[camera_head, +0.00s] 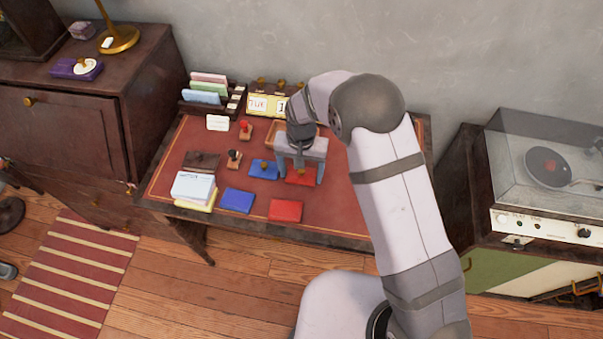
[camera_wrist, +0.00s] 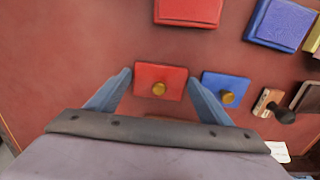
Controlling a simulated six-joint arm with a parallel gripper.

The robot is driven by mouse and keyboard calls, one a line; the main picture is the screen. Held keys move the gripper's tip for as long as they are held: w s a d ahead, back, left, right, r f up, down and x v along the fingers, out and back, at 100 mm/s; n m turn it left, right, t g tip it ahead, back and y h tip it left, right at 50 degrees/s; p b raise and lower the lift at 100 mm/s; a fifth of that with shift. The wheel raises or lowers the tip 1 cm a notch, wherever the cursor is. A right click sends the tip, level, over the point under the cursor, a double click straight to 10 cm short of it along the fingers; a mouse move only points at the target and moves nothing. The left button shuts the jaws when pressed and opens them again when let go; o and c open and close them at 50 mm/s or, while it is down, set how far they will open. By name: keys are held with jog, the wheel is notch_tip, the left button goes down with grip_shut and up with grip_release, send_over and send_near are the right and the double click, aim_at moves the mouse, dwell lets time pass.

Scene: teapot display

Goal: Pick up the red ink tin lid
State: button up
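The red ink tin lid (camera_head: 302,180), a flat red plate with a brass knob, lies on the desk's red top. In the wrist view the red lid (camera_wrist: 145,76) shows between the two fingertips. My gripper (camera_head: 299,174) is open and points down over this lid, one finger to each side; it also shows in the wrist view (camera_wrist: 160,76). I cannot tell whether the fingers touch the lid. The open red ink tin (camera_head: 285,210) lies nearer the desk's front edge, and also shows in the wrist view (camera_wrist: 188,10).
A blue lid with a brass knob (camera_head: 258,171) lies close left of my gripper. A blue ink tin (camera_head: 237,200), a paper stack (camera_head: 192,188) and stamps (camera_head: 234,159) lie further left. A calendar (camera_head: 265,104) and a card rack (camera_head: 211,103) stand behind.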

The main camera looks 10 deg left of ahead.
aim_at(301, 173)
jog(key=c, duration=0.6)
jog(key=shift+o, duration=0.2)
notch_tip(301, 173, up, 10)
jog(key=b, duration=0.2)
jog(key=s+a+r+n+b, duration=0.2)
jog(key=s+a+b, duration=0.1)
jog(key=s+a, duration=0.2)
jog(key=s+d+f+m, duration=0.1)
jog(key=s+d+f, duration=0.2)
jog(key=s, duration=0.4)
